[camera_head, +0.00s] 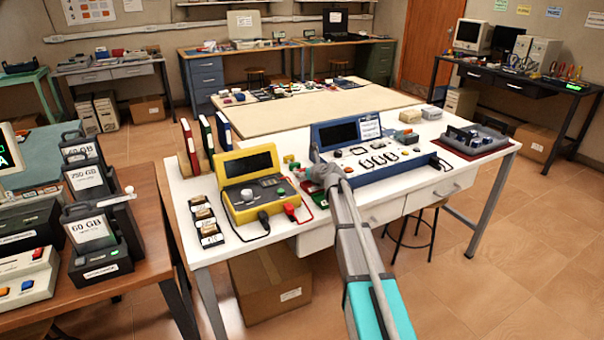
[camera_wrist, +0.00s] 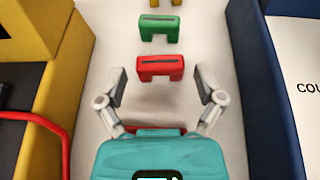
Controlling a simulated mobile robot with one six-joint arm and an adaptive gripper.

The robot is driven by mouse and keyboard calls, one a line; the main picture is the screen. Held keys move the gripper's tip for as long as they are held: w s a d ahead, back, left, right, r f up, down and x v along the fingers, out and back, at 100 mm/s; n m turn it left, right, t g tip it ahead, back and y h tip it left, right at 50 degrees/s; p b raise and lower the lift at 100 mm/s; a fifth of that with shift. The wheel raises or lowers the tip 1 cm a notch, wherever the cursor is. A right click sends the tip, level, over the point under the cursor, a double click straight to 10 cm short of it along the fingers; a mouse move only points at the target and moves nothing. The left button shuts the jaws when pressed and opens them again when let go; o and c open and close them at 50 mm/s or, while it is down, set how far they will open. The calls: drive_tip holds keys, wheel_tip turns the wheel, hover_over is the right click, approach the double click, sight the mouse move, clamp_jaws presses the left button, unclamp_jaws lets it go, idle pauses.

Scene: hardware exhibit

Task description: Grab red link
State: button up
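The red link (camera_wrist: 160,68) is a small bridge-shaped block with a dark slot on top, on the white tabletop in the wrist view. My gripper (camera_wrist: 161,74) is open, with one finger to each side of the red link in the picture and visible gaps to both. I cannot tell how far above the table the fingertips are. A green link (camera_wrist: 159,27) stands just beyond the red one, with a yellow link (camera_wrist: 160,3) at the top edge. In the head view my gripper (camera_head: 322,176) is over the white table (camera_head: 345,206), between two devices; the red link is not clear there.
A yellow device (camera_head: 240,205) with a red cable is on the left, and a blue-framed device (camera_head: 395,172) is on the right, leaving a narrow lane. In the wrist view, more red (camera_wrist: 160,131) shows partly hidden behind my gripper body.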

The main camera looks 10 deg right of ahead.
drive_tip(key=c, duration=0.5)
drive_tip(key=shift+r, duration=0.15)
drive_tip(key=shift+c, duration=0.2)
wheel_tip(320, 180, up, 3)
drive_tip(key=p, duration=0.3)
drive_tip(key=s+d+r+p, duration=0.3)
drive_tip(key=s+r+p, duration=0.6)
drive_tip(key=s, duration=0.4)
drive_tip(key=shift+s+r+p, duration=0.35)
drive_tip(key=shift+r+p, duration=0.05)
drive_tip(key=shift+p, duration=0.1)
